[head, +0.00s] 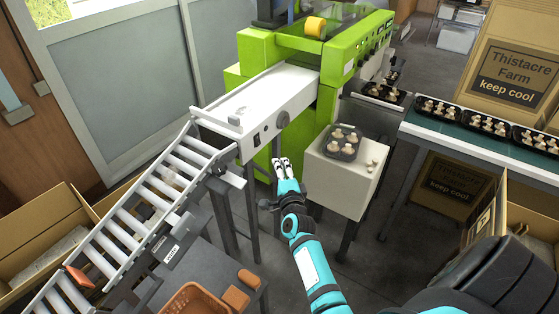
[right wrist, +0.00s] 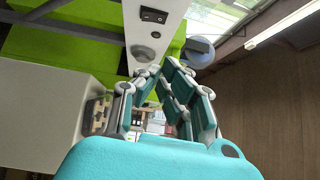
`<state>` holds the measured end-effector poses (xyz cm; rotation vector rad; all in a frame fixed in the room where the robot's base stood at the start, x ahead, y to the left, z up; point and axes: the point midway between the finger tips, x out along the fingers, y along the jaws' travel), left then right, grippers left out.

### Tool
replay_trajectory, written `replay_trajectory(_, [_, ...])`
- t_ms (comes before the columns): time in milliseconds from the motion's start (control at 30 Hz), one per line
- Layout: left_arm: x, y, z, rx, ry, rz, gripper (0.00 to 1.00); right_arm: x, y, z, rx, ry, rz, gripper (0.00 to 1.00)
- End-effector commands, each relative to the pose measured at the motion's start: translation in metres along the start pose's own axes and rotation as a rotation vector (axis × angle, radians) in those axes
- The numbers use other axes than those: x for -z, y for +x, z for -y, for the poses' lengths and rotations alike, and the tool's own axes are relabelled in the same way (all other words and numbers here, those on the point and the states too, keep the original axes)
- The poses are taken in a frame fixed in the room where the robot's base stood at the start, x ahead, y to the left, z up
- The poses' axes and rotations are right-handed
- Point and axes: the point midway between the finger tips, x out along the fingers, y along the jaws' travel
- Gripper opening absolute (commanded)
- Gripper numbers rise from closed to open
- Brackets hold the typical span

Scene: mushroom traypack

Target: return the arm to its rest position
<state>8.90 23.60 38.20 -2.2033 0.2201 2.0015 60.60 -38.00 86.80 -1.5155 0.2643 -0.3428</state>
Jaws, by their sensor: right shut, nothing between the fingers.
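My right gripper (head: 282,163) is shut and empty in the head view. It is in the air just below the white infeed bed of the green packing machine, to the left of a white stand. In the right wrist view its fingers (right wrist: 165,72) come together at the tips in front of the white machine side with a dark switch. My right arm (head: 309,255) reaches up from the bottom of the head view. My left gripper is not in view.
The white stand (head: 331,182) holds a black tray (head: 340,142) of mushrooms, with loose mushrooms beside it. The green machine (head: 345,60) rises behind. A roller conveyor (head: 131,225) slopes down left. A green belt (head: 450,133) with filled trays runs right. An orange basket (head: 185,307) is at the bottom.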

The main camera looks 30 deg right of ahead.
Motion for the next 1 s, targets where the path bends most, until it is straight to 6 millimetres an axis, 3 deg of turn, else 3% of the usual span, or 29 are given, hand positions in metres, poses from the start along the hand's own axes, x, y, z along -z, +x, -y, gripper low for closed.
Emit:
replay_trajectory(433, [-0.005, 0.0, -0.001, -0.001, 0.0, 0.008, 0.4, -0.001, 0.0, -0.002, -0.002, -0.003, 0.001, 0.0])
replay_trajectory(567, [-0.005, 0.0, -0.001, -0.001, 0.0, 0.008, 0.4, -0.009, -0.007, -0.027, -0.054, -0.068, 0.033, 0.0])
replay_trajectory(667, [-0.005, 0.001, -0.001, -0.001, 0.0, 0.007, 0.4, -0.025, -0.025, -0.076, -0.151, -0.2, 0.1, 0.0])
replay_trajectory(767, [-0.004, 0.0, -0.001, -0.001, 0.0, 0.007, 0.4, -0.04, -0.057, -0.141, -0.272, -0.383, 0.204, 0.0])
replay_trajectory(867, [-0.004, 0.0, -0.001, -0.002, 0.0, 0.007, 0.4, -0.051, -0.1, -0.205, -0.387, -0.573, 0.327, 0.0])
replay_trajectory(1000, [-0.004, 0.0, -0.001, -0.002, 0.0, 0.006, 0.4, -0.052, -0.172, -0.285, -0.527, -0.824, 0.519, 0.0])
